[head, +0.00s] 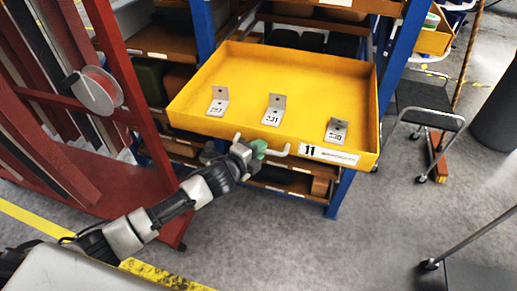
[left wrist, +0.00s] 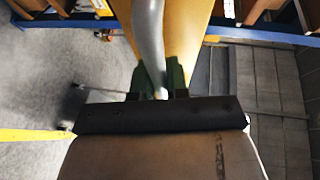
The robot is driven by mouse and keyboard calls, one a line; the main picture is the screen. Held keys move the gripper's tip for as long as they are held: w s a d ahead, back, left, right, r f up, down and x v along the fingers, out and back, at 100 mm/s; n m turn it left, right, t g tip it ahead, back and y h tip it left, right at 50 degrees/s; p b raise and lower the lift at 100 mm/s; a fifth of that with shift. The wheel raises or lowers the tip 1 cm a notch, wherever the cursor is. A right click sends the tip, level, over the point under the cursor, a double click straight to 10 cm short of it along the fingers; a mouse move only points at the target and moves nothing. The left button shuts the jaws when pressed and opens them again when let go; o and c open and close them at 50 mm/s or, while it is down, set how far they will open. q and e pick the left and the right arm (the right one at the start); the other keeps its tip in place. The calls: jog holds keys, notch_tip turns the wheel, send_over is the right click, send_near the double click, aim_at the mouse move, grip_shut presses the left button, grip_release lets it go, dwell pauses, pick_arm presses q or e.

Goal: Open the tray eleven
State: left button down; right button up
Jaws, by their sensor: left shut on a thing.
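The yellow tray eleven (head: 318,154) carries a white label with "11" on its front and stands drawn out of the blue-framed rack. Its grey bar handle (head: 280,153) is on the front face, left of the label. My left gripper (head: 257,149) is shut on this handle, with its green fingers around the bar. In the left wrist view the handle (left wrist: 148,35) runs down between the green fingertips of my left gripper (left wrist: 161,80), in front of the yellow tray front (left wrist: 185,35). My right gripper is not in view.
Three numbered angle brackets, one of them at the middle (head: 274,110), stand in the tray. A red rack (head: 135,85) with a white reel (head: 98,92) is close on the left. A black cart (head: 425,100) stands on the right. The grey floor (head: 300,245) in front is clear.

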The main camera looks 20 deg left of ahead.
pick_arm(q)
jog(key=c, duration=1.1)
grip_release()
jog(key=shift+w, duration=0.1)
jog(key=b+v, duration=0.2)
jog(key=v, duration=0.9)
jog(key=shift+b, duration=0.3)
jog(key=shift+w, duration=0.1)
